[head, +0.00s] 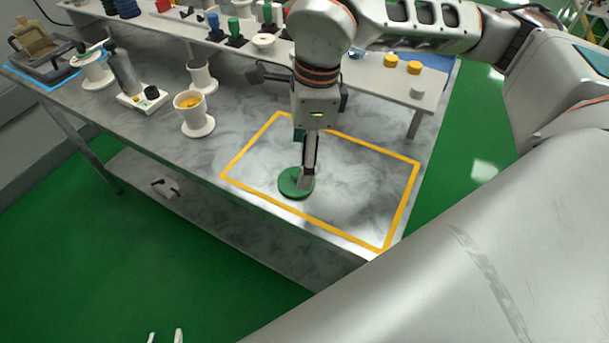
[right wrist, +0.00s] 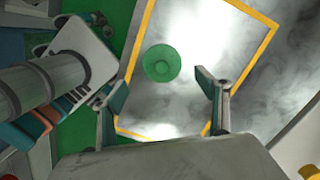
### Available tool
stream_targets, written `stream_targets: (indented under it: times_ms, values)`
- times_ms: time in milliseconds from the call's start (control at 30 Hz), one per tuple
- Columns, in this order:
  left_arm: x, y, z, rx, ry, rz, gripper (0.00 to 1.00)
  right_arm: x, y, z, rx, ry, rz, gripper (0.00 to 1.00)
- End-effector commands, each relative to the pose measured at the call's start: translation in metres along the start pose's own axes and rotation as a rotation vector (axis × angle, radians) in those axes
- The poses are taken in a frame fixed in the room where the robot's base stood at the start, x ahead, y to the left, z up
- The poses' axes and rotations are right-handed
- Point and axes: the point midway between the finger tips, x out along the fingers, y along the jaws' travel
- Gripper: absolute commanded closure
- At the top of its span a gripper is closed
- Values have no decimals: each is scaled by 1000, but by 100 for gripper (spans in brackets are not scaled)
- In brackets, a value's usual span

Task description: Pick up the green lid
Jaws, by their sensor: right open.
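The green lid (head: 289,184) is a round green disc lying on the grey marbled table, inside the yellow outlined rectangle (head: 233,165) near its front edge. In the right wrist view the lid (right wrist: 161,63) lies flat, beyond the fingertips and between their lines. My right gripper (head: 308,180) points down over the lid and covers part of it in the head view. Its fingers (right wrist: 165,85) are spread with nothing between them. My left gripper (head: 165,337) shows only as two pale fingertips, apart and empty, at the bottom edge of the head view.
A white cup with orange contents (head: 194,113) and a second white cup (head: 202,77) stand left of the rectangle. A raised shelf (head: 350,80) with coloured parts runs along the back. A grey tray (head: 45,65) is at far left. The rectangle is otherwise clear.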

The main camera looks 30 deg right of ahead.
Motion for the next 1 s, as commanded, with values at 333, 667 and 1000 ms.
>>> stream_targets:
  times_ms: [333, 667, 1000]
  values:
    - [4, -8, -7, 10, 13, -11, 68, 45, -1, 2, 0, 1, 4, 26]
    - [3, -5, -2, 10, 5, -7, 68, 62, -2, 2, 0, -2, 0, 26]
    - [2, -5, -2, 9, 6, -6, 68, 61, -2, 2, 0, -2, 0, 58]
